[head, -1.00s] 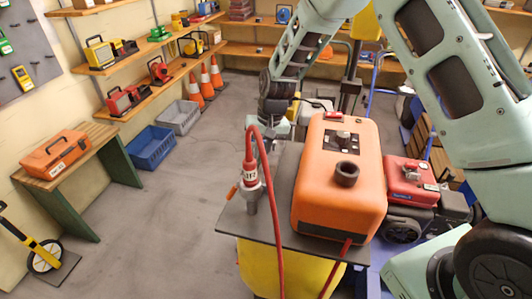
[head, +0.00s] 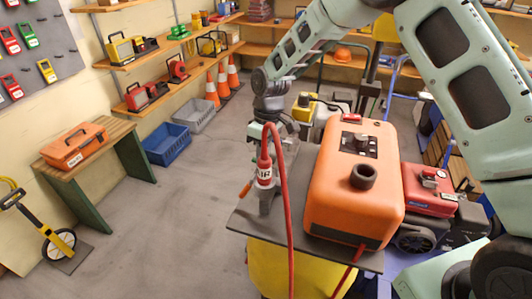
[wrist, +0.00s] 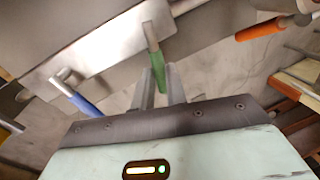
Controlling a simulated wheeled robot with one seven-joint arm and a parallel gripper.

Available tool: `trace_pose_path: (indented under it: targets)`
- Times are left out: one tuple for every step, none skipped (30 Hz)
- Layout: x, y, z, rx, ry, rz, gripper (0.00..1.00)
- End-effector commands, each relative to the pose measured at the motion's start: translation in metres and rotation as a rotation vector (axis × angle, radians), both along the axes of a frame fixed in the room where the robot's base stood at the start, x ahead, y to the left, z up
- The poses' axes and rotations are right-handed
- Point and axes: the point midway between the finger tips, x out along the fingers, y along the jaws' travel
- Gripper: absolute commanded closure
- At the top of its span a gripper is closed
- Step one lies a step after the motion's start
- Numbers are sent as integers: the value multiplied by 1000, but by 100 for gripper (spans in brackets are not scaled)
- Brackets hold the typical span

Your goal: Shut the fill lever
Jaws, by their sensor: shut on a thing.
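In the wrist view my gripper (wrist: 160,92) is shut on a lever with a green handle (wrist: 157,60). The handle rises between the two fingers, and its lower end is hidden. A blue-handled lever (wrist: 82,103) lies to the left and an orange-handled lever (wrist: 258,29) to the upper right, both apart from the fingers. I see no label that tells which is the fill lever. In the head view my gripper (head: 272,125) is beyond the red hose, left of the orange machine (head: 352,205); its fingertips are hard to make out there.
A red hose (head: 283,215) with a fitting marked AIR (head: 264,173) stands in front of my gripper. A grey plate (head: 250,222) carries the machine. A red machine (head: 430,190) is at the right.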

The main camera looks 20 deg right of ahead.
Motion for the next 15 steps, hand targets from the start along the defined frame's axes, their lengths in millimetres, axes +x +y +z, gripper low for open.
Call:
trace_pose_path:
  targets:
    - [-1, 1, 0, 0, -1, 28, 100]
    - [-1, 2, 0, 0, -1, 48, 100]
    - [-2, 2, 1, 0, -1, 70, 100]
    - [-3, 3, 0, -1, -1, 87, 100]
    - [-3, 3, 1, -1, -1, 102, 100]
    - [-4, 4, 1, 0, 0, 118, 100]
    - [-4, 4, 1, 0, 0, 131, 100]
    - [-5, 5, 1, 0, 0, 142, 100]
    - [-5, 5, 0, -1, 0, 155, 100]
    - [-5, 5, 0, -1, -1, 163, 100]
    - [-6, 5, 0, -1, 0, 170, 100]
    - [-6, 6, 0, -1, -1, 179, 100]
    - [-6, 6, 0, -1, -1, 185, 100]
    - [-6, 6, 0, -1, -1, 190, 100]
    - [-7, 6, 0, -1, -1, 195, 100]
